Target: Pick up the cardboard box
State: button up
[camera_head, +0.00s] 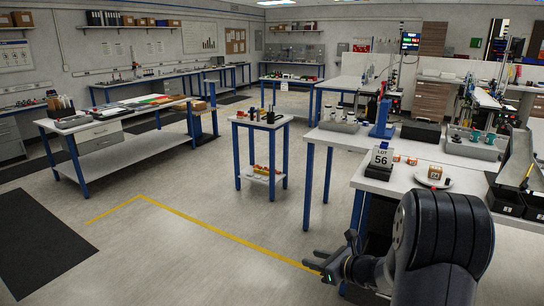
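A small brown cardboard box (435,172) with a printed mark sits on a round white plate (447,184) on the white-topped bench (395,185) at the right. My gripper (308,258) is at the lower middle, out over the floor, left of the bench and below its top. Its fingers point left and look parted, with nothing seen between them. The box is well apart from my gripper, up and to the right. My dark arm covers the near part of the bench below the plate.
A "LOT 56" sign (382,157) on a black base stands left of the plate. Black bins (505,203) stand to its right, a grey tray (472,147) behind. A small blue-legged table (262,122) stands left; the floor between is clear.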

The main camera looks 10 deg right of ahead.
aim_at(434, 172)
jog(key=i+z, duration=0.2)
jog(key=i, duration=0.3)
jog(key=i+j+z, duration=0.2)
jog(key=i, duration=0.3)
jog(key=i+j+z, duration=0.15)
jog(key=i, duration=0.3)
jog(key=i+j+z, duration=0.2)
jog(key=i, duration=0.3)
jog(key=i+z, duration=0.65)
jog(key=z, duration=0.2)
jog(key=i+j+z, duration=0.15)
jog(key=i+z, duration=0.25)
jog(key=i+j+z, duration=0.15)
jog(key=z, duration=0.3)
jog(key=j, duration=0.1)
